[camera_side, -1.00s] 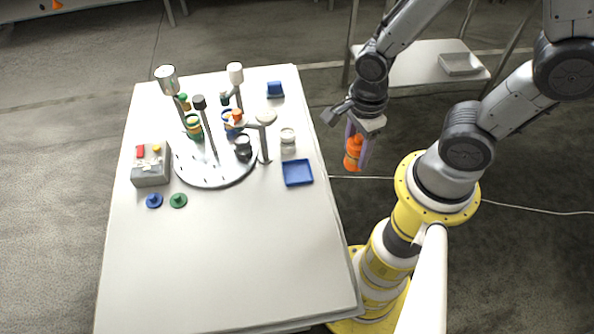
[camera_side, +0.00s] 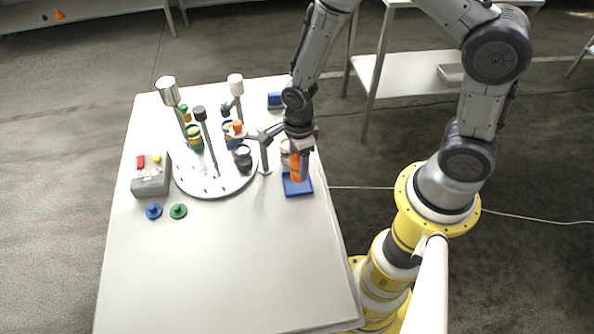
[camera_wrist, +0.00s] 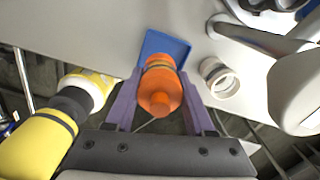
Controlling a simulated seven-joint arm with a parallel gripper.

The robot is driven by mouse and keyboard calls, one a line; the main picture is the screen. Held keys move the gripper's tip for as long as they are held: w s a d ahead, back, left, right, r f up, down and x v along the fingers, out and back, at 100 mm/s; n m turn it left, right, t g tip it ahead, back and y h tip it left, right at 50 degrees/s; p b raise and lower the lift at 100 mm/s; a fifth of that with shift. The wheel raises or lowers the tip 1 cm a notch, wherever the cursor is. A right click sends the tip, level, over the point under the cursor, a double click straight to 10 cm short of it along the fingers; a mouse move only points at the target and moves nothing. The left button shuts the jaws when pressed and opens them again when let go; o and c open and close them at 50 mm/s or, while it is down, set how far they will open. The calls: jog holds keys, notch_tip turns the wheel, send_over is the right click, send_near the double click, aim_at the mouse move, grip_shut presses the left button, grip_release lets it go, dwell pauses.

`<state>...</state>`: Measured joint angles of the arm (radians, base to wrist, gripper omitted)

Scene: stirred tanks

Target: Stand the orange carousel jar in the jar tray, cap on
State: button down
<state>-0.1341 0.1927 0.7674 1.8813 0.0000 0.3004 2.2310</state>
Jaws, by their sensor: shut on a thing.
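The orange carousel jar (camera_side: 298,168) is upright between the fingers of my gripper (camera_side: 299,160), which is shut on it. In the wrist view the orange jar (camera_wrist: 160,88) shows its orange cap with a knob toward the camera, and the two purple fingers of my gripper (camera_wrist: 158,98) press its sides. The blue jar tray (camera_side: 297,190) lies on the table's right side, and the jar is over it. The tray (camera_wrist: 176,45) also shows behind the jar in the wrist view. Whether the jar touches the tray floor cannot be told.
A white jar (camera_side: 286,152) stands just behind the tray; it shows open-topped in the wrist view (camera_wrist: 219,80). The round carousel (camera_side: 215,183) with several jars and stirrers is to the left. A grey control box (camera_side: 151,176) and blue and green caps (camera_side: 178,211) lie farther left. The front table is clear.

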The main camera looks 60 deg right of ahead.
aim_at(297, 173)
jog(key=shift+w+f, duration=0.15)
jog(key=shift+f, duration=0.1)
jog(key=shift+w+f, duration=0.1)
jog(key=shift+f, duration=1.5)
jog(key=shift+c, duration=1.3)
grip_release()
jog(key=shift+f, duration=0.15)
